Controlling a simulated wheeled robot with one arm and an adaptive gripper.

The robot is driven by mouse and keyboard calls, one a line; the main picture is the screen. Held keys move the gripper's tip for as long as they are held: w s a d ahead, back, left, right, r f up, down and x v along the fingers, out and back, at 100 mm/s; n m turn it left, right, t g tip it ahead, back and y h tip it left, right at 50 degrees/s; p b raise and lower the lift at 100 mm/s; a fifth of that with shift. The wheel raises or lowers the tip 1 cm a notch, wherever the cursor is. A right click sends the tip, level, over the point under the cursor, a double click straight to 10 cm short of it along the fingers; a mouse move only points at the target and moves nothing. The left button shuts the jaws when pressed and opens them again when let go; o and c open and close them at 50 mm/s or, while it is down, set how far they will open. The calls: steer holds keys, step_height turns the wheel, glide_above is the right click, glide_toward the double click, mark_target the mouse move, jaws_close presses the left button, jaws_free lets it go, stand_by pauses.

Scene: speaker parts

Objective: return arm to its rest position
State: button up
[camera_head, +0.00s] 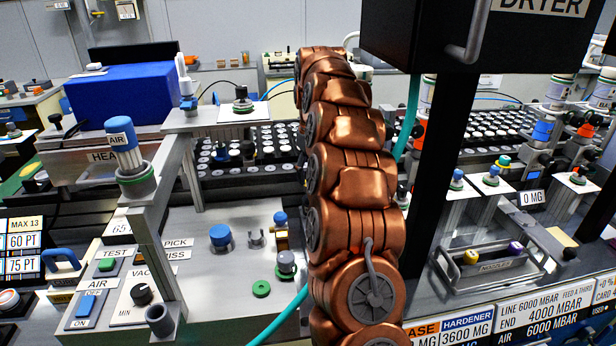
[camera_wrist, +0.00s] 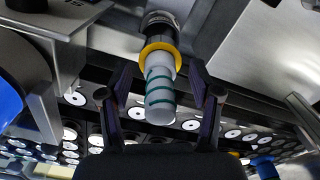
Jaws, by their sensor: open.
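My copper-coloured arm (camera_head: 350,180) rises through the middle of the head view and bends away at the top. Its end is hidden there. In the wrist view, my gripper (camera_wrist: 160,72) is open, with a dark finger on each side. A white cylinder with green stripes (camera_wrist: 160,98) and a yellow collar (camera_wrist: 158,54) shows between the fingers, with a visible gap on both sides. I cannot tell its depth relative to the fingertips.
The black dryer box (camera_head: 475,35) and its dark post stand close to the right of my arm. A blue box (camera_head: 125,95) sits at the left. Racks of round parts (camera_head: 245,160) lie behind the grey bench panel (camera_head: 205,275). A teal hose (camera_head: 408,120) runs beside my arm.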

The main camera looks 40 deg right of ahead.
steer(key=shift+r, duration=0.1)
step_height(320, 180, up, 7)
steer(key=s+a+t+h+b, duration=0.1)
steer(key=s+a+t+h, duration=0.1)
steer(key=a+t, duration=0.1)
steer(key=s+a+f+g+y, duration=0.1)
steer(key=s+a, duration=0.7)
steer(key=a, duration=0.3)
steer(key=s+a+f+g, duration=0.1)
steer(key=s+a+f, duration=0.2)
steer(key=s, duration=0.6)
steer(key=s+a+f+g, duration=0.1)
steer(key=s+a+f, duration=0.3)
steer(key=s, duration=0.6)
steer(key=s+a+f+g+y+p, duration=0.1)
steer(key=s+a+f, duration=0.3)
steer(key=s+a, duration=0.3)
steer(key=shift+s+n+g, duration=0.3)
steer(key=shift+s+g, duration=0.1)
steer(key=shift+s, duration=0.85)
